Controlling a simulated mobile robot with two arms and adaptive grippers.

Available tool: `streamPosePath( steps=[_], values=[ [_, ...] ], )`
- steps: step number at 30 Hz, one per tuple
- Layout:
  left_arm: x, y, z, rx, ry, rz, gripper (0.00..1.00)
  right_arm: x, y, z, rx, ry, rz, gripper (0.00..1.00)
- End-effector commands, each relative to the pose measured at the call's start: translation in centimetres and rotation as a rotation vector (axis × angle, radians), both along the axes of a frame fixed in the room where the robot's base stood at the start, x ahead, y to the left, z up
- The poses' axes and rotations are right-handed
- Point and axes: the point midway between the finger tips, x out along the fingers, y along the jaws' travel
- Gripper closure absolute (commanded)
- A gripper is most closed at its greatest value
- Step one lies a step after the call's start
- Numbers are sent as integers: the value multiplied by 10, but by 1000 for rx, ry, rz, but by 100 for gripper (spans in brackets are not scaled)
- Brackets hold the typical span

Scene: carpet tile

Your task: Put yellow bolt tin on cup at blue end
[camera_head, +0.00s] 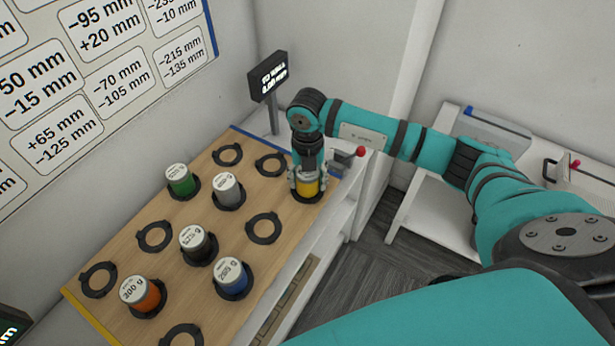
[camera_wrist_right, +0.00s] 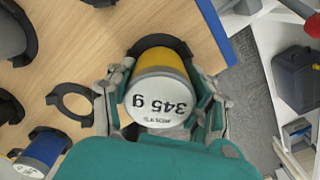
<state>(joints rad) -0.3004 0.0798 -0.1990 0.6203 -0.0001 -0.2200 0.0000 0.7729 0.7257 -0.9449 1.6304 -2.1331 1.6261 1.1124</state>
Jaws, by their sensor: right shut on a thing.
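The yellow bolt tin (camera_head: 307,187) has a white lid that reads 345 g in the right wrist view (camera_wrist_right: 160,98). My right gripper (camera_head: 307,182) is shut on it, one finger on each side. The tin is upright at a dark ring cup (camera_wrist_right: 158,43) near the right corner of the board's blue end (camera_head: 330,175). The cup's rim shows around the tin's base; I cannot tell whether the tin is fully seated. My left gripper is not in view.
The wooden board (camera_head: 130,205) holds green (camera_head: 180,181), grey (camera_head: 227,190), black (camera_head: 197,244), blue (camera_head: 232,278) and orange (camera_head: 141,294) tins in cups. Several cups are empty, including one (camera_head: 270,165) near the blue end. A display on a post (camera_head: 268,78) stands behind that end.

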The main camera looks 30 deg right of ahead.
Motion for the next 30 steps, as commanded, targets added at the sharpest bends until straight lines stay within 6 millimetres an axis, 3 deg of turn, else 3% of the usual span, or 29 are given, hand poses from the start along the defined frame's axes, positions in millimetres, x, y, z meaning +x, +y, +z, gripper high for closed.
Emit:
streamPosePath(
  steps=[9, 10, 16, 25, 30],
  values=[
    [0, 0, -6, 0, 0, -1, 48, 0, 0, -7, 1, -1, 0, 94],
    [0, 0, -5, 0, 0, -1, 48, 0, 0, -7, 1, -1, 0, 45],
    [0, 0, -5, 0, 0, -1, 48, 0, 0, -6, 1, -1, 0, 19],
    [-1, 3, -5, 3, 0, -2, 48, 0, 0, -5, 0, 0, 0, 19],
    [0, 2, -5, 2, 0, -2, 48, 1, 0, 14, 1, -4, 2, 19]
  ],
)
